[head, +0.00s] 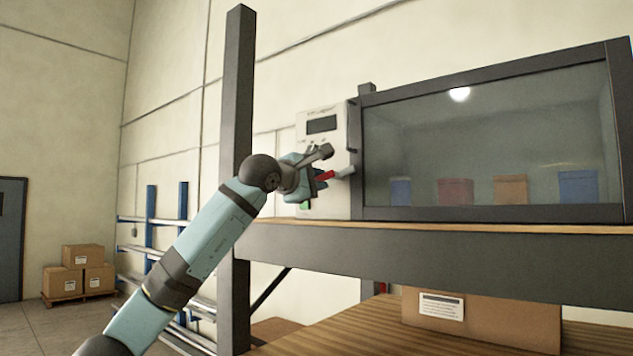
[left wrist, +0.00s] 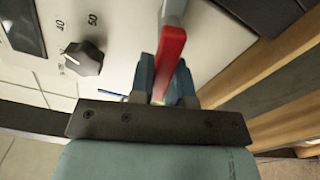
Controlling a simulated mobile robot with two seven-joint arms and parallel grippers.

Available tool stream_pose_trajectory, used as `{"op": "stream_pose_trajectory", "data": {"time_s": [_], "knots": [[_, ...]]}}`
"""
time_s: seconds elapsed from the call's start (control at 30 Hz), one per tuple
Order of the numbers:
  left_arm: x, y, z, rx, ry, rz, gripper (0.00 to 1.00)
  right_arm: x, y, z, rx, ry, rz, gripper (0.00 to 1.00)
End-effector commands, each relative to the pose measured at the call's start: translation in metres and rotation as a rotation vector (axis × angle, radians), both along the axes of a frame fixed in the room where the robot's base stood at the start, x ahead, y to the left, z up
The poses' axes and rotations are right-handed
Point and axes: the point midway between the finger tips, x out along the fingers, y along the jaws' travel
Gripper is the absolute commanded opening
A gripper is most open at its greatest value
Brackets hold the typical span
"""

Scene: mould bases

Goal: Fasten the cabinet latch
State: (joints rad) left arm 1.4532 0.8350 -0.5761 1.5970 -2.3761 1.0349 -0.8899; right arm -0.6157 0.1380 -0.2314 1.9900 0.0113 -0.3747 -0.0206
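The cabinet latch has a red handle (head: 326,175) on a light grey lever (head: 345,172), at the lower right of the white control panel (head: 340,135) in the head view. In the left wrist view the red handle (left wrist: 170,55) runs from the grey lever (left wrist: 173,10) down between my fingers. My left gripper (head: 318,178) is at the panel, and its two blue fingers (left wrist: 163,82) lie close against both sides of the handle. It looks shut on it. The far end of the handle is partly hidden between the fingers. My right gripper is not in view.
A glass-fronted cabinet (head: 490,212) with several coloured boxes inside stands right of the panel on a shelf (head: 420,250). A dark post (head: 238,90) rises beside my left arm. A black dial (left wrist: 84,58) is on the panel. A carton (head: 500,318) sits below.

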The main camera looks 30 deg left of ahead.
Motion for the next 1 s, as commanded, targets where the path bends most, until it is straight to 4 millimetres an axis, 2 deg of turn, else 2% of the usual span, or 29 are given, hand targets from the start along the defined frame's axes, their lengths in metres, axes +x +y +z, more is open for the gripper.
{"op": "stream_pose_trajectory", "data": {"time_s": [0.1,0.4,0.67,0.7,0.8,1.0], "knots": [[0.000,0.001,0.003,0.027,-0.002,0.001,0.00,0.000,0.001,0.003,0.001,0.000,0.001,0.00],[0.000,0.002,0.012,0.272,-0.021,0.002,0.00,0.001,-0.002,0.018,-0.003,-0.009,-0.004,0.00],[0.000,0.002,0.011,0.283,-0.022,0.001,0.00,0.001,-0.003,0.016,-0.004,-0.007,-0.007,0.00],[0.000,0.002,0.011,0.283,-0.022,0.001,0.19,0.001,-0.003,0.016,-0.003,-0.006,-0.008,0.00],[0.000,0.002,0.011,0.283,-0.022,0.001,0.42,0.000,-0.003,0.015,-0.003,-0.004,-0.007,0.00],[0.000,0.002,0.011,0.282,-0.022,0.001,0.43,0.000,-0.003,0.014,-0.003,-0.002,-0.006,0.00]]}}
